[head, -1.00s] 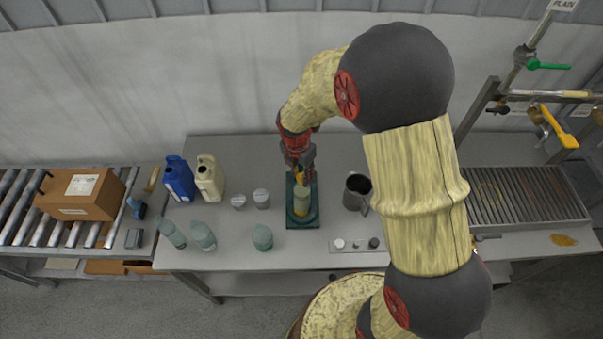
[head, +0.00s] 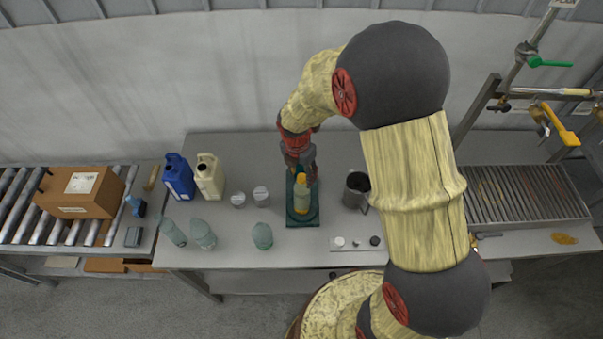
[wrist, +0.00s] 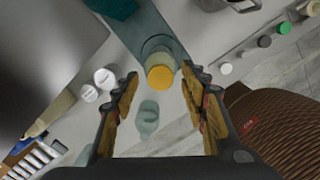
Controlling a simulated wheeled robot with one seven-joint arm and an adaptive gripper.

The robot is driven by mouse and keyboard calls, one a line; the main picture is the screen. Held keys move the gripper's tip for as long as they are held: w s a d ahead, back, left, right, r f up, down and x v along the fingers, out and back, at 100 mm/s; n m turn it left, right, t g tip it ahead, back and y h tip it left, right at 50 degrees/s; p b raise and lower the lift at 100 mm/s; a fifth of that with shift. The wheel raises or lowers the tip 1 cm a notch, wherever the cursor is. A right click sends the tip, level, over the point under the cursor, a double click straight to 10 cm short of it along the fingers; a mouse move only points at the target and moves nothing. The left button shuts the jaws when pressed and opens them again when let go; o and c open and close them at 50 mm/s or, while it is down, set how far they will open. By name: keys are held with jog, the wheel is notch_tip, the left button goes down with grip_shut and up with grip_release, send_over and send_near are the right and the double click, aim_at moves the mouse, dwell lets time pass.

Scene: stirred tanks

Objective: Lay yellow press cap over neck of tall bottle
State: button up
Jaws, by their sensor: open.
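The tall bottle (head: 302,204) is pale and greenish and stands upright on a dark green base (head: 291,219). The yellow press cap (wrist: 161,78) sits over the bottle's top in the wrist view, and shows as a yellow top in the head view (head: 301,179). How snugly it sits on the neck cannot be told. My gripper (wrist: 160,86) is open, its fingers spread to either side of the cap with gaps showing. In the head view my gripper (head: 303,168) is just behind the bottle top. The neck is hidden under the cap.
Two grey-lidded jars (head: 261,196) stand left of the base, with a green bottle (head: 262,236) in front of them. A dark metal jug (head: 355,188) stands close on the right. A strip with small caps (head: 357,243) lies front right. Blue and cream jugs (head: 209,178) stand farther left.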

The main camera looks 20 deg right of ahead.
jog(key=shift+r, duration=0.1)
notch_tip(320, 180, up, 9)
notch_tip(320, 180, up, 12)
jog(key=m+t, duration=0.2)
jog(key=m, duration=0.8)
send_over(300, 180)
jog(key=s, duration=0.7)
jog(key=s+r+m+t, duration=0.1)
jog(key=s+r+m, duration=0.3)
jog(key=s+m, duration=0.3)
jog(key=s+r+m+t+y, duration=0.1)
jog(key=s+r+m, duration=0.3)
jog(key=s+m, duration=0.3)
jog(key=shift+s+d+m+t, duration=0.2)
jog(key=shift+d+m+t, duration=0.2)
jog(key=shift+m, duration=0.3)
jog(key=shift+f, duration=0.1)
notch_tip(300, 180, down, 21)
jog(key=b, duration=2.1)
